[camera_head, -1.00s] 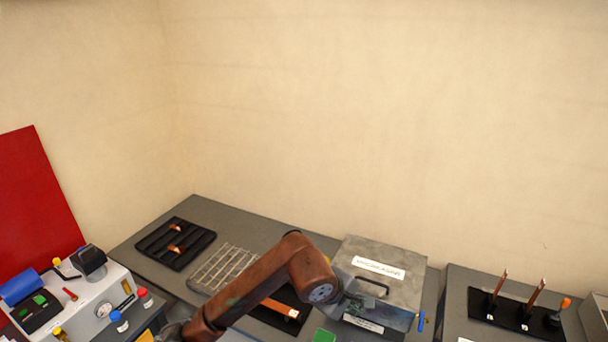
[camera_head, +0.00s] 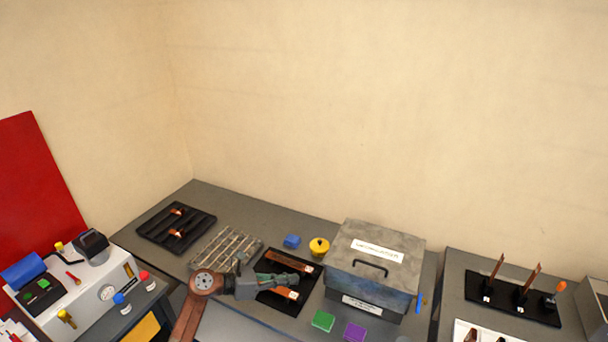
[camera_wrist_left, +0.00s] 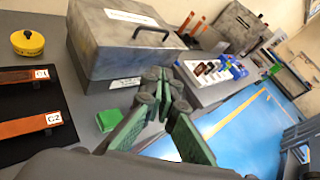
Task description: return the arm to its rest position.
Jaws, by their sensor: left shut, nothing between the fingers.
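My left arm comes in from the lower left in the head view. Its left gripper (camera_head: 304,274) is above the black mat (camera_head: 283,305) that holds two copper bars. The left wrist view shows the gripper's green finger pads (camera_wrist_left: 165,108) in front of the grey box; the gripper is shut with nothing held. The copper bars (camera_head: 290,261) lie on the mat, and the wrist view shows them tagged C1 and C2 (camera_wrist_left: 28,125). My right gripper is in neither view.
A grey lidded box (camera_head: 375,262) stands right of the gripper. A wire rack (camera_head: 225,250), a yellow round object (camera_head: 319,246), a blue block (camera_head: 291,241), a green block (camera_head: 323,321) and a purple block (camera_head: 355,331) are nearby. A white machine (camera_head: 75,290) stands at left.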

